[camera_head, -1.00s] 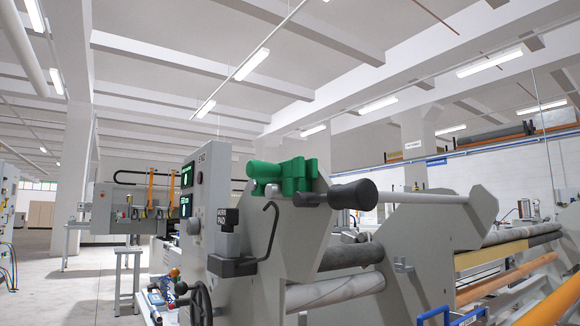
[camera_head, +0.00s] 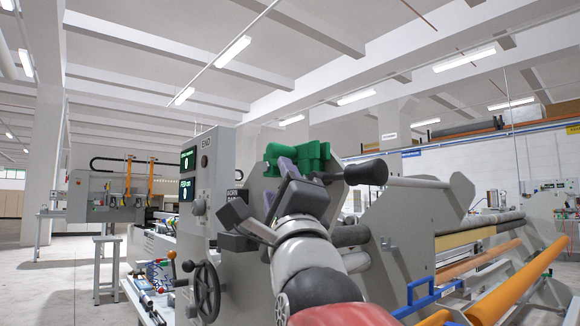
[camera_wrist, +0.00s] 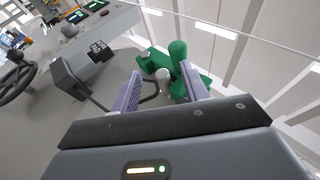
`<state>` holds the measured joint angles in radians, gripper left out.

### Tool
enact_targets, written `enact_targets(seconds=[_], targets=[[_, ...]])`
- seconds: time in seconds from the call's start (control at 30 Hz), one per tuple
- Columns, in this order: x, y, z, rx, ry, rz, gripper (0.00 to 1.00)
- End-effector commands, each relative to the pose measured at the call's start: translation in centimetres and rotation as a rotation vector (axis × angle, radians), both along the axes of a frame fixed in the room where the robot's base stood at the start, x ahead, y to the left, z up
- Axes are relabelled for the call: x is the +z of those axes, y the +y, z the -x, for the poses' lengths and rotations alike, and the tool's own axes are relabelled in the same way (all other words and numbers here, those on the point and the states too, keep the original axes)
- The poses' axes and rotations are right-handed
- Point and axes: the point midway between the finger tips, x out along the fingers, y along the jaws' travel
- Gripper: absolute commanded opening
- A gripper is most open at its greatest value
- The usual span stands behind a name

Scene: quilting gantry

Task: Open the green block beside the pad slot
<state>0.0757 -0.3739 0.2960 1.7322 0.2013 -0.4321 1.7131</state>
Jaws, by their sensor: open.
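The green block (camera_head: 312,157) sits on top of the machine's grey end plate, left of a black-handled bar. In the wrist view the green block (camera_wrist: 178,70) lies ahead of my gripper, with an upright green knob and a grey rounded piece at its near side. My gripper (camera_head: 281,180) is in front of the block and just below it; its fingers (camera_wrist: 164,97) are apart with nothing seen held between them. The pad slot, a dark box with a small label (camera_wrist: 98,50), is left of the fingers. My arm partly hides it in the head view.
A black-handled bar (camera_head: 366,172) sticks out right of the block. A control panel (camera_head: 204,170) with screens and a handwheel (camera_head: 205,291) stand at left. Open air lies above the block.

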Motion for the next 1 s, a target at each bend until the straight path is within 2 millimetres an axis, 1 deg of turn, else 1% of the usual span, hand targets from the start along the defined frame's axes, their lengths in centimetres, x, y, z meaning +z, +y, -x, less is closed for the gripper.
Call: enact_targets(seconds=[0.03, 0.1, 0.17, 0.27, 0.5, 0.57, 0.77, 1.0], targets=[[1.0, 0.1, 0.2, 0.031, -0.034, -0.048, 0.45], [2.0, 0.3, 0.5, 0.059, -0.064, -0.090, 0.45], [2.5, 0.3, 0.4, 0.069, -0.072, -0.105, 0.45], [3.5, 0.4, -0.5, 0.069, -0.074, -0.106, 0.45], [6.0, 0.8, -3.4, 0.068, -0.071, -0.105, 0.45], [6.6, 1.0, -4.0, 0.069, -0.072, -0.104, 0.45], [7.3, 1.2, -5.0, 0.068, -0.072, -0.103, 0.45], [7.2, 1.2, -5.1, 0.068, -0.071, -0.103, 0.45]])
